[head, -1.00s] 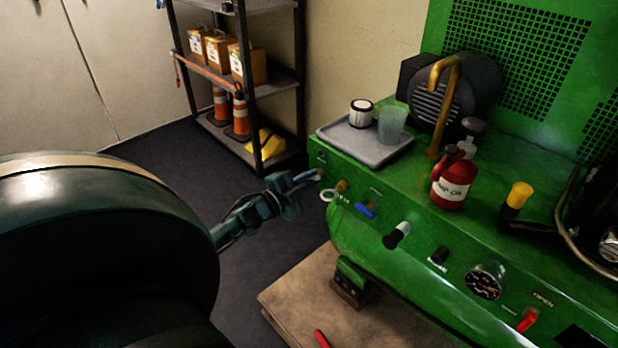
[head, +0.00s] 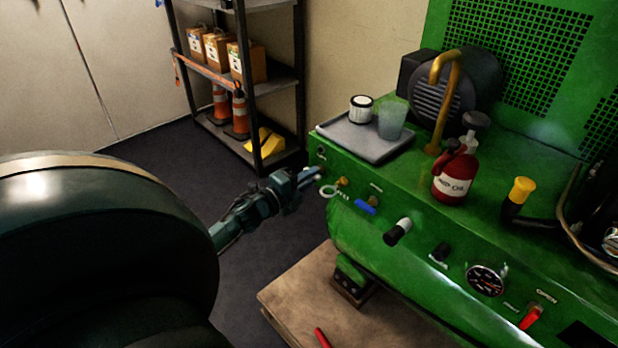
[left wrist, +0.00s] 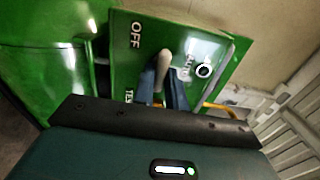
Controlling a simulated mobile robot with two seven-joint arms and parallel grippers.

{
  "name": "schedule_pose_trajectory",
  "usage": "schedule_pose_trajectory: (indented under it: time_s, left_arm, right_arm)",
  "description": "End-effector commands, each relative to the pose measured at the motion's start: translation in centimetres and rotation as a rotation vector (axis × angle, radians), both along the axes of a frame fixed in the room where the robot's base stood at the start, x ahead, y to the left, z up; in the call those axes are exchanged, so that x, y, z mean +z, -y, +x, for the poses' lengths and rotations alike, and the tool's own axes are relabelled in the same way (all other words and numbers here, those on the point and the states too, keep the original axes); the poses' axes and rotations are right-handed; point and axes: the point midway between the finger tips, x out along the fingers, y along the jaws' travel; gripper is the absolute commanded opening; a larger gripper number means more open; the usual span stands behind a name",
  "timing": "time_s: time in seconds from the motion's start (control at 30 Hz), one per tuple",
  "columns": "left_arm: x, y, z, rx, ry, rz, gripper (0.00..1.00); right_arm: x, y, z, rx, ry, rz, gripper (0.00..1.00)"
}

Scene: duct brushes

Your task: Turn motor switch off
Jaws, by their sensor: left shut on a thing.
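The motor switch (left wrist: 163,66) is a pale, stubby lever on the green panel (left wrist: 125,40), with the word OFF at its upper left, TEST below left and a partly readable label at its right. My left gripper (left wrist: 163,84) has its two blue fingers on either side of the lever, shut on it. In the head view my left gripper (head: 312,177) reaches the left end of the green machine (head: 400,190); its fingers hide the switch there. My right gripper is in no view.
A grey tray (head: 345,138) with a filter and a cup sits above. A red oil bottle (head: 453,178) stands on the machine. The floor left of it is clear.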

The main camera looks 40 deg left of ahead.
Motion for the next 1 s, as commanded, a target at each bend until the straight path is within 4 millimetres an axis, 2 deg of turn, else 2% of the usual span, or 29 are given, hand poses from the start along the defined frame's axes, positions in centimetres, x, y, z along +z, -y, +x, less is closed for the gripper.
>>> schedule_pose_trajectory:
  time_s: [0.3, 0.33, 0.57, 0.87, 1.0]
  left_arm:
    - [-0.1, 0.0, -0.1, 0.000, -0.002, 0.001, 0.00]
    - [-0.1, 0.0, -0.1, 0.000, -0.002, 0.001, 0.14]
    - [-0.1, 0.0, 0.0, 0.000, -0.001, 0.001, 0.33]
    - [0.0, 0.0, -0.3, 0.000, -0.001, 0.000, 0.34]
    - [0.0, -0.1, -1.9, 0.000, -0.003, -0.001, 0.34]
  right_arm:
    - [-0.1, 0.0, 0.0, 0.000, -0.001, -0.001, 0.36]
    - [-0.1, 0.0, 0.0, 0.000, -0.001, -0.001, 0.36]
    - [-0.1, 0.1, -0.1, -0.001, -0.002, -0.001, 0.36]
    - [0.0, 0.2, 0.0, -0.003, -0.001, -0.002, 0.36]
    - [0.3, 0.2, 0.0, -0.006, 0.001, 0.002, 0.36]
